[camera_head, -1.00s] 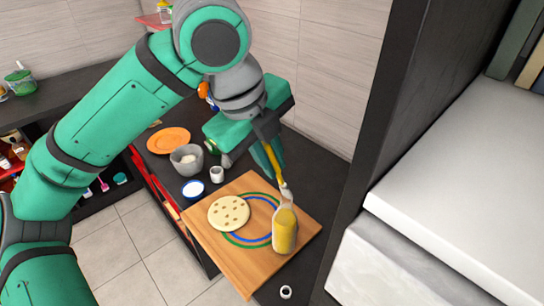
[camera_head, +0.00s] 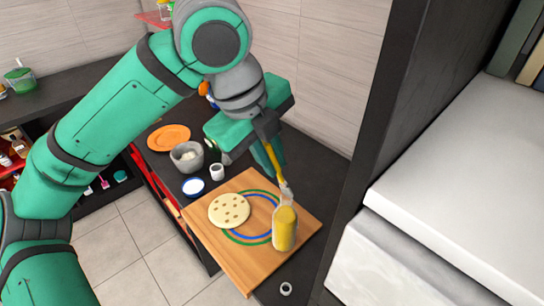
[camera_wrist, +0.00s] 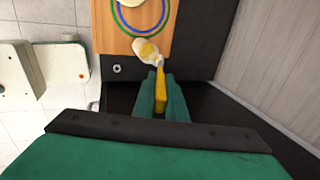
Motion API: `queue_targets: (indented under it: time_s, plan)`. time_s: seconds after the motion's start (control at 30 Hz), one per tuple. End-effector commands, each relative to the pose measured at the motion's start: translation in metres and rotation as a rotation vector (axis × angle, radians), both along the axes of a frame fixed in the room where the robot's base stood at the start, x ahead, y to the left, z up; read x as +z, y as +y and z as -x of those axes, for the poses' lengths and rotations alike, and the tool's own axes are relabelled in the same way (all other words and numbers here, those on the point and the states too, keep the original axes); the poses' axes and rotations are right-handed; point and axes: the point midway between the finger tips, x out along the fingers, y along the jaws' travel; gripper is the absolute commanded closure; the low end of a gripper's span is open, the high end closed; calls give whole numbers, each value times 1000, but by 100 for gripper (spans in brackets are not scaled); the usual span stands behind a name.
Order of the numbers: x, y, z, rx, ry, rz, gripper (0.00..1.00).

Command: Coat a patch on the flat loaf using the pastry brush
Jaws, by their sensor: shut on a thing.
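The pastry brush (camera_head: 278,166) has a yellow handle, and my gripper (camera_head: 270,156) is shut on it. The brush points down, and its pale head meets the mouth of a clear jar of yellow liquid (camera_head: 284,230). I cannot tell how far the bristles are inside. The jar stands upright on the right part of the wooden board (camera_head: 250,275). The flat loaf (camera_head: 229,210), round and pale with brown spots, lies on the board left of the jar. In the wrist view the yellow handle (camera_wrist: 161,84) sits between my green fingers, and the jar (camera_wrist: 148,50) is just beyond.
Blue and green rings (camera_head: 232,238) mark the board beneath the loaf and jar. An orange plate (camera_head: 168,138), a grey bowl (camera_head: 187,156), a white cup (camera_head: 217,172) and a blue-rimmed dish (camera_head: 193,187) stand behind it. A tall dark panel (camera_head: 375,130) rises at the right.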

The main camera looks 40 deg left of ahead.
Motion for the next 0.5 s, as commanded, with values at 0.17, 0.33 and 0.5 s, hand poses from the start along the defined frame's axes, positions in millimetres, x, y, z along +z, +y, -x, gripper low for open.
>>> queue_targets:
  time_s: [0.17,0.33,0.5]
  plan:
    - [-2,0,0,0,0,0,100]
    - [-4,0,0,0,0,0,100]
    - [-5,0,0,0,0,0,100]
